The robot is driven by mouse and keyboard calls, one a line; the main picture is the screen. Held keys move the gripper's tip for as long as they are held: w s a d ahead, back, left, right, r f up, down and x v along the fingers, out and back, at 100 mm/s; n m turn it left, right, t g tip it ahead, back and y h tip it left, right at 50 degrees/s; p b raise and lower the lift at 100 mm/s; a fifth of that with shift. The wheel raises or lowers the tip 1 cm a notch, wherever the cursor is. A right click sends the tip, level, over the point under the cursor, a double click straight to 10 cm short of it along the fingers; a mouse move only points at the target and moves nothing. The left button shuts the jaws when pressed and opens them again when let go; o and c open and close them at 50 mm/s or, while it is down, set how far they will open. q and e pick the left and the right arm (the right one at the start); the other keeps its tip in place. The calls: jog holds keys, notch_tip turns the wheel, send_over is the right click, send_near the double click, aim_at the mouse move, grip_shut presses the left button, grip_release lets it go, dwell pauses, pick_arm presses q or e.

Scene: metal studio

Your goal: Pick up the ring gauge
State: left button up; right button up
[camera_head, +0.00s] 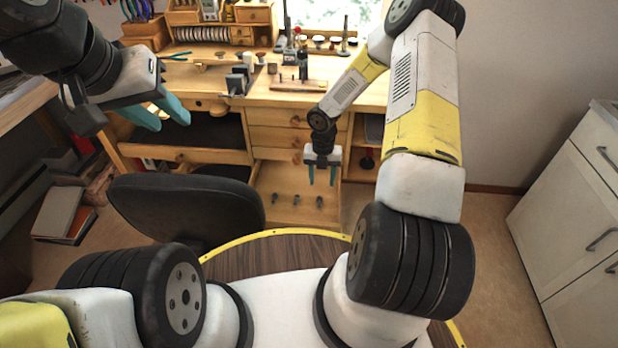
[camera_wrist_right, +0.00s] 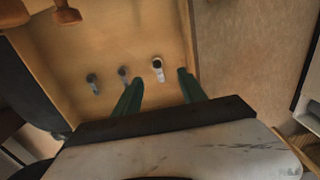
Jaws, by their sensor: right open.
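Three small metal pieces lie in a row in an open wooden drawer: a left one (camera_wrist_right: 92,83), a middle one (camera_wrist_right: 124,73) and a right one (camera_wrist_right: 158,68). Each has a round head and a short stem; the right one has a pale ring-like head. I cannot tell for sure which is the ring gauge. My right gripper (camera_head: 322,182) is open above the drawer's right side. In the wrist view, the right piece lies between and slightly beyond its fingertips (camera_wrist_right: 160,78). My left gripper (camera_head: 171,125) is open and empty, far to the left.
The open drawer (camera_head: 265,212) juts out from a wooden workbench (camera_head: 310,97) crowded with tools. A black chair (camera_head: 185,207) stands left of the drawer. A white cabinet (camera_head: 575,205) stands at the right. Bare floor lies between drawer and cabinet.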

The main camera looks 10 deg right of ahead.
aim_at(320, 196)
jog(key=shift+n, duration=0.3)
jog(key=f, duration=0.9)
jog(key=shift+a, duration=0.25)
jog(key=shift+r, duration=0.1)
grip_shut()
